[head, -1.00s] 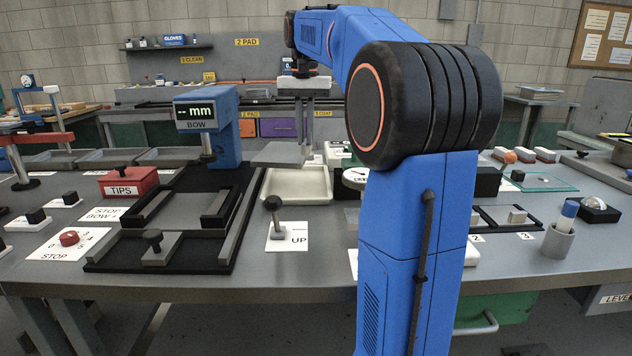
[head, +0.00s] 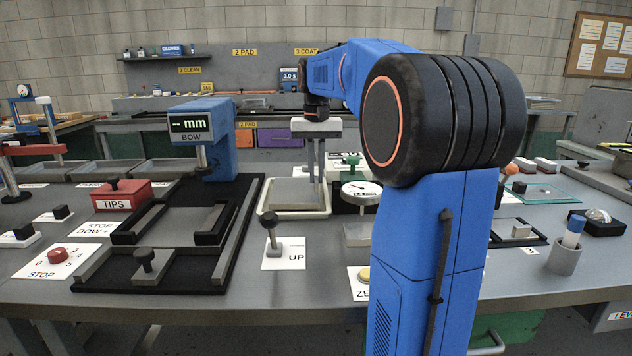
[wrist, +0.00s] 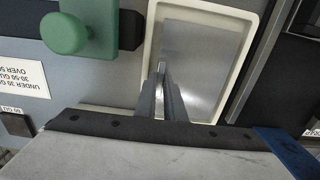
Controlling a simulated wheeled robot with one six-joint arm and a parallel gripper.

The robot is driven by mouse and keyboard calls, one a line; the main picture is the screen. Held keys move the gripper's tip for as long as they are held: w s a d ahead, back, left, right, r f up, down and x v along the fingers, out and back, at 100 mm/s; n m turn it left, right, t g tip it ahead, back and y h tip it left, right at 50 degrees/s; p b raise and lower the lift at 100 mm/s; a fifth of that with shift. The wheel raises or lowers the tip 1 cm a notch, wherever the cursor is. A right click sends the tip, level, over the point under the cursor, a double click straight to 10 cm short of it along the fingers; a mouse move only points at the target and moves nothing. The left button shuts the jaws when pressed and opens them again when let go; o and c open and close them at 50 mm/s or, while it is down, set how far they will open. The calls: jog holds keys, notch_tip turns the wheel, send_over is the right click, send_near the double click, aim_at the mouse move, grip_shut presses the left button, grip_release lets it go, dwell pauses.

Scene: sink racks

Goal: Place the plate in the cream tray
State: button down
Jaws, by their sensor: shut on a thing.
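The plate (head: 293,193) is a flat grey metal square. In the head view it lies level within the outline of the cream tray (head: 294,214). In the wrist view the plate (wrist: 203,58) fills most of the space inside the tray's cream rim (wrist: 238,98). My gripper (head: 316,177) points down over the tray and is shut on the plate. Its fingers (wrist: 164,75) cover part of the plate in the wrist view. I cannot tell whether the plate touches the tray floor.
A round dial gauge (head: 360,190) with a green knob (head: 352,160) stands just right of the tray. The blue BOW gauge (head: 216,140) and its black fixture (head: 243,205) stand left. The UP lever (head: 271,238) stands in front.

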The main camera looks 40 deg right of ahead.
jog(key=shift+f, duration=1.3)
jog(key=c, duration=1.8)
grip_release()
jog(key=shift+f, duration=0.15)
jog(key=shift+c, duration=0.2)
notch_tip(320, 180, up, 12)
